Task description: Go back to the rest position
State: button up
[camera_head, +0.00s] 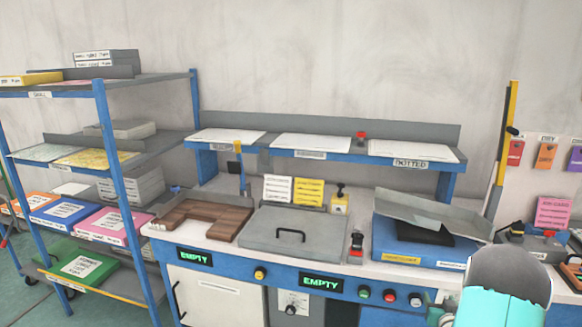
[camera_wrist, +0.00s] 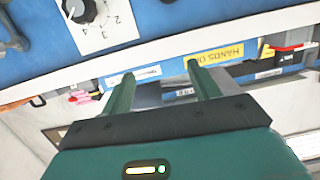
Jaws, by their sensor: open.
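My gripper (camera_wrist: 158,84) shows in the wrist view, with two green fingers spread apart and nothing between them. In the head view my arm's grey and teal link fills the lower right corner, and the fingers cannot be made out there.
A workbench with a grey handled lid (camera_head: 290,240), a brown wooden block (camera_head: 205,218) and a blue machine (camera_head: 410,245) stands ahead. A blue shelf rack (camera_head: 120,180) holding folders and boxes is at left. A yellow and black lever (camera_head: 502,150) rises at right. Green floor shows lower left.

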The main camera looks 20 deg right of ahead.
jog(key=w+a+r+n+g+y, duration=0.2)
jog(key=a+r+g+y, duration=0.1)
jog(key=a+r, duration=1.8)
jog(key=s+a+r+n+g+y, duration=0.3)
jog(key=s+a+n+g+y, duration=0.1)
jog(key=s+a, duration=1.8)
jog(key=a, duration=0.3)
jog(key=shift+s+a+r+g, duration=0.2)
jog(key=shift+s+a+g, duration=0.1)
jog(key=shift+s+g, duration=0.1)
jog(key=shift+d, duration=0.1)
